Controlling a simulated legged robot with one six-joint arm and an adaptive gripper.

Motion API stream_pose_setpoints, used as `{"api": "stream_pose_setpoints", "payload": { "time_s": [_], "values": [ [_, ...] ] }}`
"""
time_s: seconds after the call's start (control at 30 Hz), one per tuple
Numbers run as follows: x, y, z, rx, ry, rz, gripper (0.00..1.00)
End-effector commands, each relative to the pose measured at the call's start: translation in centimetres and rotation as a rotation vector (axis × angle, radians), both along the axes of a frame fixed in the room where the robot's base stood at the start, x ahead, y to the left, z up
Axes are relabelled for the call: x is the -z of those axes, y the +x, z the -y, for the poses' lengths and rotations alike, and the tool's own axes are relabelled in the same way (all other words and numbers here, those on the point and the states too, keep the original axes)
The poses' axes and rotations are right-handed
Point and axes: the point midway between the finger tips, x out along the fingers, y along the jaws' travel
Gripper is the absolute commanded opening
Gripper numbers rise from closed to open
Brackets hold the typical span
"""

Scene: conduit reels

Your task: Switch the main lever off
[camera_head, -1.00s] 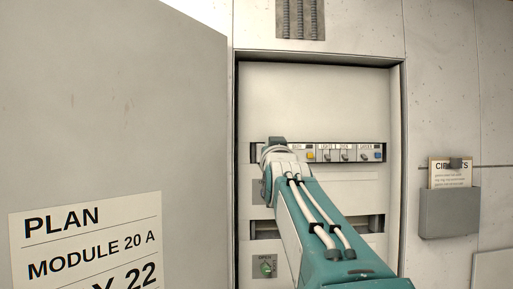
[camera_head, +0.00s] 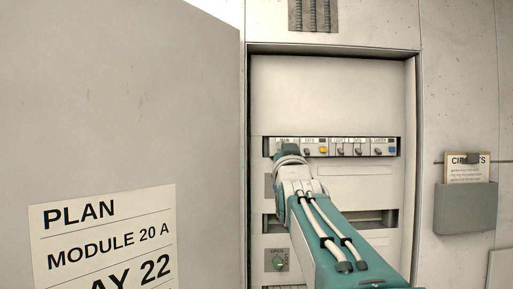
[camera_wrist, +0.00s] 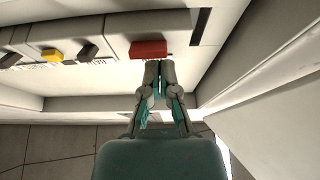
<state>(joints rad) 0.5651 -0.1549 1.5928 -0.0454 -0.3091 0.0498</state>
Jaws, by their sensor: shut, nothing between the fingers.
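The main lever is a red block (camera_wrist: 149,49) at the end of the breaker row in the wrist view, where the panel appears upside down. My gripper (camera_wrist: 157,66) is shut and empty, its fingertips right at the lever's near edge in that view. I cannot tell whether they touch it. In the head view my wrist (camera_head: 288,155) is at the left end of the breaker row (camera_head: 340,147), just below the MAIN label (camera_head: 285,140). It hides the lever and my fingertips there.
A yellow switch (camera_wrist: 52,55) and a dark switch (camera_wrist: 88,52) sit beside the main lever. The open cabinet door (camera_head: 130,110) stands on the left. A green knob (camera_head: 278,264) is lower in the cabinet. A grey holder (camera_head: 466,208) hangs on the right wall.

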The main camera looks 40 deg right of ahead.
Motion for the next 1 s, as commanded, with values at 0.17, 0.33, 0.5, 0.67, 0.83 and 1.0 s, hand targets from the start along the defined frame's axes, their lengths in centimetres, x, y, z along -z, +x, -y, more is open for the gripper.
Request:
{"api": "stream_pose_setpoints", "payload": {
  "time_s": [0.17,0.33,0.5,0.67,0.83,1.0],
  "values": [
    [-1.0,-0.3,-0.4,-0.001,-0.002,0.003,0.0],
    [-3.0,-1.1,-1.1,-0.004,-0.003,0.003,0.0],
    [-2.2,-1.7,-1.5,-0.004,0.001,-0.003,0.0],
    [-0.5,-2.3,-1.9,-0.004,0.0,-0.002,0.0],
    [1.9,-3.2,-2.5,-0.003,0.001,-0.002,0.0],
    [4.3,-4.1,-3.0,-0.003,0.001,-0.002,0.0]
  ]
}}
